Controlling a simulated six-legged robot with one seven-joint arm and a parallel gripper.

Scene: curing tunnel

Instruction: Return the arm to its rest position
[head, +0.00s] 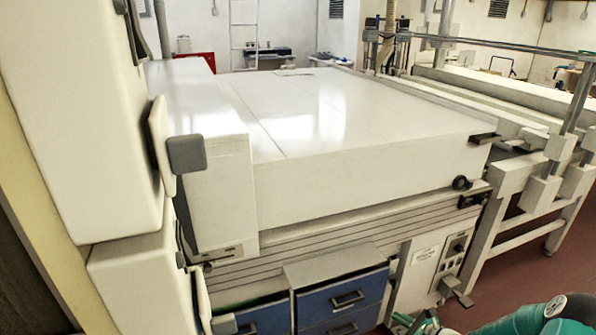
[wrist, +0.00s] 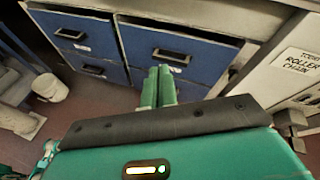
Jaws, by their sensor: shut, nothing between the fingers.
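My gripper (wrist: 158,87) shows in the wrist view as two green fingers pressed side by side, with no gap between them. It is shut and empty. Beyond its tips is a blue drawer front (wrist: 170,48) with a dark handle; the fingers overlap its lower part in the picture, and I cannot tell how far apart they are. In the head view, part of my green arm shows at the bottom right corner, and the fingertips cannot be made out there.
A large white machine (head: 350,135) fills the middle of the head view, with blue drawers (head: 342,299) low in front. A white cabinet (head: 75,110) stands close on the left. A white frame (head: 490,225) stands right. A white bucket (wrist: 49,88) is on the red-brown floor.

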